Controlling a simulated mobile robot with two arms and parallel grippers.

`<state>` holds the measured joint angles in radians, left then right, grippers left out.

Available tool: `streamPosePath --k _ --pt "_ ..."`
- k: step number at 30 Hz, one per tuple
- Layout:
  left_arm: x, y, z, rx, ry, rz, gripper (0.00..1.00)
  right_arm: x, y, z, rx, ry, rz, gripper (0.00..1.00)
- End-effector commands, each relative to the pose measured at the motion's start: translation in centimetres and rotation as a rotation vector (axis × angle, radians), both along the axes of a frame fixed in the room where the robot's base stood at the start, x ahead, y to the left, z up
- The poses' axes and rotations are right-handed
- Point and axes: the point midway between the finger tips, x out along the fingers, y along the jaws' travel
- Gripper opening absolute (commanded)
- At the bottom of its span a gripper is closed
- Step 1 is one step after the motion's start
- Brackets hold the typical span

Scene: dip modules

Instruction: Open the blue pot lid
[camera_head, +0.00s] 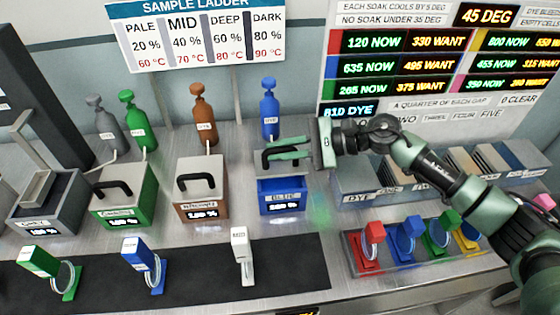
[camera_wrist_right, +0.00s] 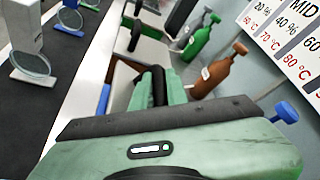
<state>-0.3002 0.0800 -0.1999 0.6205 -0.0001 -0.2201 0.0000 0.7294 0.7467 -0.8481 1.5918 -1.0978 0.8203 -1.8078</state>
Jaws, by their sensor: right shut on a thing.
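The blue pot (camera_head: 282,205) stands on the counter under the blue bottle, with a lit label on its front. Its pale grey lid (camera_head: 296,171) has a black handle; a band of blue shows between lid and label, and I cannot tell for sure whether the lid is raised. My right gripper (camera_head: 284,150) reaches in from the right and is shut on the lid's handle. In the right wrist view the black handle (camera_wrist_right: 158,84) sits between the green fingers, and a blue edge of the pot (camera_wrist_right: 103,100) shows at their left. My left gripper is not in view.
The brown pot (camera_head: 202,210) and green pot (camera_head: 125,213) stand to the left. A blue bottle (camera_head: 269,117) stands close behind the gripper. Coloured clips (camera_head: 405,240) sit in a tray at right. Several tagged rings line the dark mat (camera_head: 200,271) in front.

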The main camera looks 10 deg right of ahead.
Motion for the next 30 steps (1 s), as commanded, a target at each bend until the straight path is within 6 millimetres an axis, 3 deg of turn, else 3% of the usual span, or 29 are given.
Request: streamPosePath --k 6,12,29,30 --pt "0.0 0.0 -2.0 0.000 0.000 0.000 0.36 1.4 0.0 0.8 0.001 0.134 -0.001 0.00" --pt "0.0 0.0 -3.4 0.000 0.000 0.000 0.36 2.0 0.0 1.3 0.001 0.135 0.000 0.00" --pt "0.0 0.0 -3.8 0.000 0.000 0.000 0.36 2.4 0.0 1.9 0.001 0.134 -0.002 0.00" --pt "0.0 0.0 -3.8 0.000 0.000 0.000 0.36 2.4 0.0 1.9 0.001 0.134 -0.002 0.17"
